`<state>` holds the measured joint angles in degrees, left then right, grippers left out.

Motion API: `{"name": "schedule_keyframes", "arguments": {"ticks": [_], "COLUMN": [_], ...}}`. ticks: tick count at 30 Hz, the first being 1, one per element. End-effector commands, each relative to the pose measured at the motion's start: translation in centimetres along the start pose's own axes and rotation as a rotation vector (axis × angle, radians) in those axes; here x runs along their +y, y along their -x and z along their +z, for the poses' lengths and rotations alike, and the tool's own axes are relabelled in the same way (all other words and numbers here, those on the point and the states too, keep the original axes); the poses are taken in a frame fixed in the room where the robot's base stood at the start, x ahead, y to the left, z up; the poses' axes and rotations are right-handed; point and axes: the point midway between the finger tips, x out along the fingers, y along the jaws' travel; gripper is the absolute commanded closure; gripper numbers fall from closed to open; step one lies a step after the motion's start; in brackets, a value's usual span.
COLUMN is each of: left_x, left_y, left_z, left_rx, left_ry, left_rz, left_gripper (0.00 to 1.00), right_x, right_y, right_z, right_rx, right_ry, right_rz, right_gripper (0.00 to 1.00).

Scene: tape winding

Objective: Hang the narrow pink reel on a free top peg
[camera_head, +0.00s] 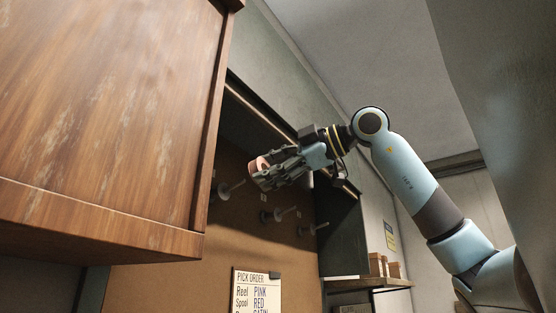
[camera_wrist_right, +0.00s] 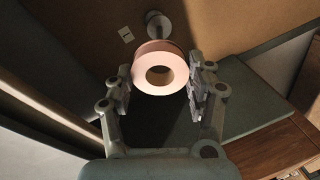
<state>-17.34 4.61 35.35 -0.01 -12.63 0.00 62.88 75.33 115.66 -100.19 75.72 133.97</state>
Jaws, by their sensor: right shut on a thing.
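The narrow pink reel (camera_head: 260,164) is held at the tips of my right gripper (camera_head: 271,175), high in front of the brown peg board (camera_head: 232,222). In the right wrist view the reel (camera_wrist_right: 160,58) sits between the two fingers with its round hole facing the camera. A grey peg with a round disc (camera_wrist_right: 157,24) shows just beyond the reel's upper edge; I cannot tell whether they touch. In the head view a left peg (camera_head: 230,188), a middle peg (camera_head: 278,214) and a right peg (camera_head: 313,229) show bare. My left gripper is out of view.
A large wooden cabinet (camera_head: 105,120) fills the left and hides part of the board. A pick order card (camera_head: 257,290) reads reel pink, spool red. A dark side panel (camera_head: 342,230) and a shelf with small boxes (camera_head: 385,267) stand right of the board.

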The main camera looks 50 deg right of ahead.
Motion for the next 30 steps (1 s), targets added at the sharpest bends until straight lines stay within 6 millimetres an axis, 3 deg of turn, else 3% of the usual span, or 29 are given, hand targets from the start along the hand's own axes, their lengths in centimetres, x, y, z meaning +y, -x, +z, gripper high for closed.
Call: {"name": "schedule_keyframes", "arguments": {"ticks": [30], "left_x": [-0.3], "left_y": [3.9], "left_z": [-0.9], "left_rx": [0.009], "left_ry": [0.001], "left_rz": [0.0], "left_gripper": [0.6], "right_x": [-0.2], "right_y": [-7.6], "right_z": [1.0], "right_rx": [0.0], "right_ry": [-0.001], "right_rz": [-0.001], "right_gripper": [0.68]}}
